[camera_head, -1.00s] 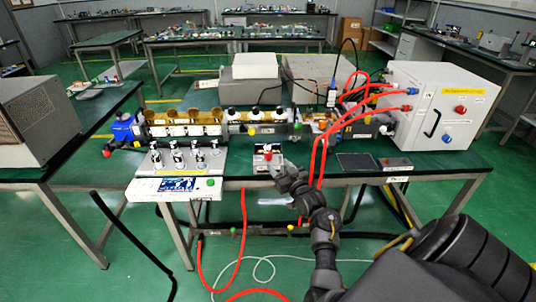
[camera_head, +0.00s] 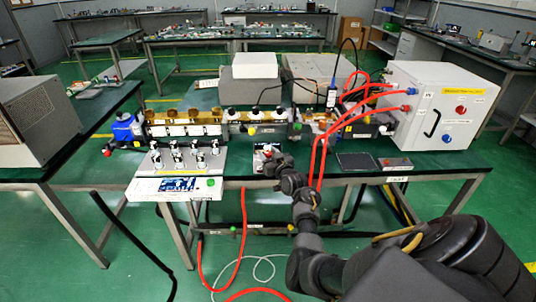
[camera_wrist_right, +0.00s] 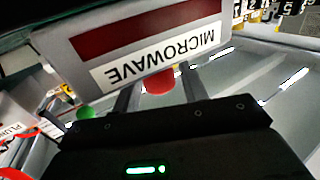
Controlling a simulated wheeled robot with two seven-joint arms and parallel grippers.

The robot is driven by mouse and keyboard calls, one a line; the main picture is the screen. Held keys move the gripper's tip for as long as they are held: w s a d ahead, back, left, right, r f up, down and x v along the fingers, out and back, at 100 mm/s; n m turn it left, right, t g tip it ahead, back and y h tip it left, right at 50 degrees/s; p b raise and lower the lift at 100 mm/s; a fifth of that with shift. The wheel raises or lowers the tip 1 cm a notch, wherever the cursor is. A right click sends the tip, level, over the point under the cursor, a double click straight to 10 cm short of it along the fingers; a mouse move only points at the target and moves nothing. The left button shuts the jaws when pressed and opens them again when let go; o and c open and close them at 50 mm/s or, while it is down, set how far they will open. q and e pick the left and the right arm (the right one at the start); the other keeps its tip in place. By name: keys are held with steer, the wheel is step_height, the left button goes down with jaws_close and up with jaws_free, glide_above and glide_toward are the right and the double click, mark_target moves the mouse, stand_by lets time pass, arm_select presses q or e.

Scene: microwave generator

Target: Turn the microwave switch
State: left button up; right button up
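The microwave switch box (camera_head: 258,166) stands at the front edge of the green bench, partly hidden behind my right gripper (camera_head: 271,163). In the right wrist view its label reads "MICROWAVE" (camera_wrist_right: 158,53) upside down under a dark red panel. The red knob (camera_wrist_right: 158,80) sticks out just below the label. My right gripper (camera_wrist_right: 157,94) is open, its two fingers on either side of the knob, with a visible gap on each side. The fingertips are close to the box face; I cannot tell whether they touch it. My left gripper is out of view.
A panel with several switches (camera_head: 200,184) stands to the left of the box. Red cables (camera_head: 318,160) hang just right of my gripper. A white cabinet (camera_head: 425,110) and a waveguide line (camera_head: 190,128) stand behind. A dark flat pad (camera_head: 356,160) lies to the right.

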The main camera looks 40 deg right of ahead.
steer(key=c, duration=0.7)
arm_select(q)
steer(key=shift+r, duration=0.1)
arm_select(e)
steer(key=shift+a+m+h, duration=0.1)
steer(key=shift+m+h, duration=0.2)
steer(key=shift+h, duration=0.1)
steer(key=m+g+h, duration=0.1)
steer(key=m+h, duration=0.1)
steer(key=shift+h, duration=0.4)
steer(key=m+g+h+b, duration=0.1)
steer(key=m+g+h, duration=0.1)
steer(key=m+h, duration=0.1)
steer(key=shift+f+g+h, duration=0.1)
steer(key=shift+g+h, duration=0.3)
steer(key=shift+h, duration=0.2)
steer(key=shift+m+g+h+b, duration=0.4)
steer(key=shift+m+g+h, duration=0.2)
steer(key=shift+h, duration=0.1)
steer(key=shift+m+g+h+b, duration=0.5)
steer(key=shift+m+g+h, duration=0.2)
steer(key=shift+g, duration=0.2)
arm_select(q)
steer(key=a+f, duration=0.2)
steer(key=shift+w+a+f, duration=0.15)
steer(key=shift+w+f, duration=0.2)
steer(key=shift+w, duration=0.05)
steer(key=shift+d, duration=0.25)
